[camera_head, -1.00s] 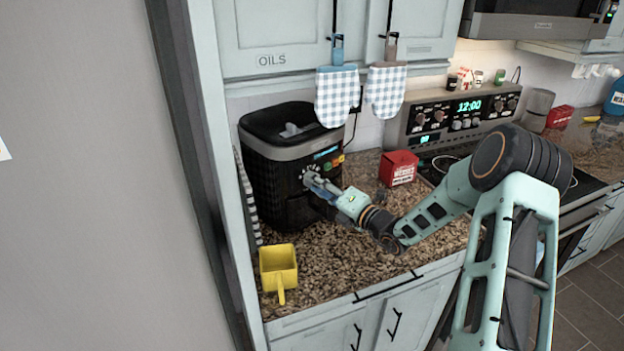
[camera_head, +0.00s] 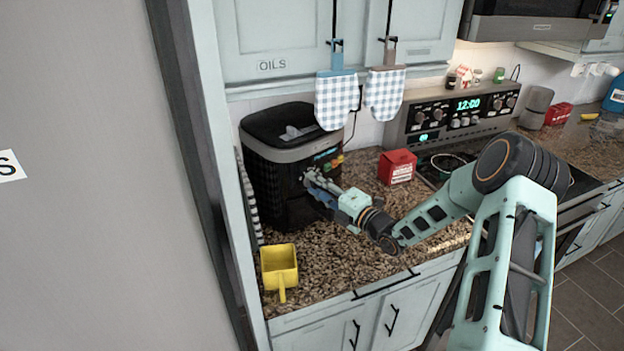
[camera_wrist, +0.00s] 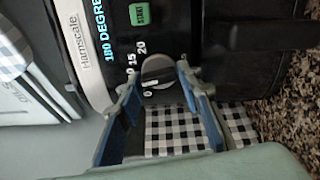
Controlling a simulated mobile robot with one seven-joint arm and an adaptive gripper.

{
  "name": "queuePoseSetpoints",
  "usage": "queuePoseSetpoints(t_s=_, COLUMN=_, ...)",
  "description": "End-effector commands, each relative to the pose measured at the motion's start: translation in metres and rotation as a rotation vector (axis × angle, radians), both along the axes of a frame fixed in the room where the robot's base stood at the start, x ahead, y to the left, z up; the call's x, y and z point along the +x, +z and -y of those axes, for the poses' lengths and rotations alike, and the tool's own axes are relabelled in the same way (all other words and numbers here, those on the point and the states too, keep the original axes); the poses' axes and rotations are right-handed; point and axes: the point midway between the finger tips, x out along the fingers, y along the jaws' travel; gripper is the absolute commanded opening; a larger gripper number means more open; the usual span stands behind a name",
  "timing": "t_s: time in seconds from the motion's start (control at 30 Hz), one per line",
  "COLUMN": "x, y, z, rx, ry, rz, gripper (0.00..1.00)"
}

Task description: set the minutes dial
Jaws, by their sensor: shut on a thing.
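The black air-fryer-like appliance (camera_head: 275,180) stands in the counter's back left corner, with a lit display and coloured buttons on its front. The minutes dial (camera_wrist: 157,70) is a round grey knob, with the numbers 15 and 20 beside it in the wrist view. My gripper (camera_head: 308,178) is at the appliance's front, and it also shows in the wrist view (camera_wrist: 157,75) with one finger on each side of the dial. It is shut on the dial. In the head view my fingers hide the dial.
A yellow scoop-like container (camera_head: 279,265) sits on the counter's front left. Checked oven mitts (camera_head: 337,98) hang above. The granite counter (camera_head: 335,260) is clear in front of the appliance.

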Motion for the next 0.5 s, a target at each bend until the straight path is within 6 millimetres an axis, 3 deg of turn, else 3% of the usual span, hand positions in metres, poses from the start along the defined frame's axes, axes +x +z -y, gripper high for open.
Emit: queuePoseSetpoints(t_s=0.5, x=-0.0002, y=0.0002, z=0.0012, rx=0.072, ry=-0.001, rz=-0.057, gripper=0.12)
